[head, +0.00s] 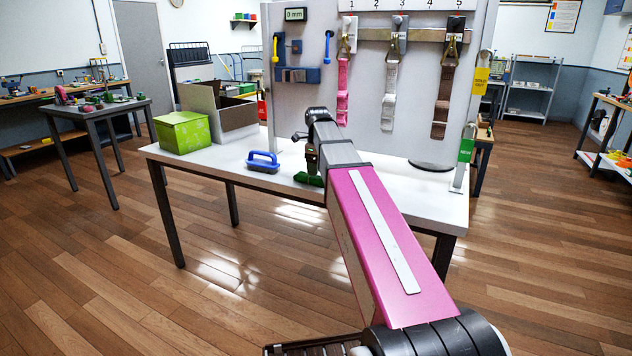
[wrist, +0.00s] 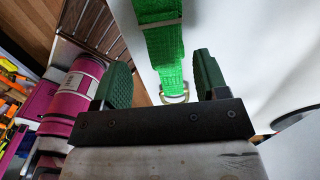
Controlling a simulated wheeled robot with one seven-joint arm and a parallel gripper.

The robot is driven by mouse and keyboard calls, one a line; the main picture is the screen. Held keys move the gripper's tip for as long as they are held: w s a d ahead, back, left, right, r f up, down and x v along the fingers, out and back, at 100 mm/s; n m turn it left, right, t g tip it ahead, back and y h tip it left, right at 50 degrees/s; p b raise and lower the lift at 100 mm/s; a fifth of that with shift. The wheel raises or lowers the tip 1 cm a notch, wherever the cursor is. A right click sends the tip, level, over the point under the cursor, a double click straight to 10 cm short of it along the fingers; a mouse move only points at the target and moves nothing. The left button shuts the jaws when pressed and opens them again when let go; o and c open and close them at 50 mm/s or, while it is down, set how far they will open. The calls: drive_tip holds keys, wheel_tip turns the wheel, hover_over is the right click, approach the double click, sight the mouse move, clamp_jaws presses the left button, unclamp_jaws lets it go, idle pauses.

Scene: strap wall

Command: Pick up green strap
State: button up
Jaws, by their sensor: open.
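The green strap (wrist: 165,42) shows in the wrist view as a bright woven band with a pale crosspiece and a metal ring at its lower end. My gripper (wrist: 160,68) is open, with one green ribbed finger on each side of the strap. Gaps show between the strap and both fingers, closer on the right. In the head view my arm covers most of the gripper area. A dark green patch shows there above the table; I cannot tell whether it is strap or finger.
The white table (head: 400,185) carries a blue-handled brush (head: 263,161), a green box (head: 183,132) and an open cardboard box (head: 221,106). The upright grey panel (head: 310,95) holds pink (head: 342,90), grey (head: 390,95) and brown (head: 443,100) straps.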

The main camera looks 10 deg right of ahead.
sight(319, 176)
drive_tip(key=shift+w+d+f, duration=0.1)
drive_tip(key=shift+d+f, duration=0.05)
drive_tip(key=shift+f, duration=1.15)
drive_tip(key=shift+d+f, duration=0.1)
drive_tip(key=shift+f, duration=1.2)
drive_tip(key=c, duration=1.1)
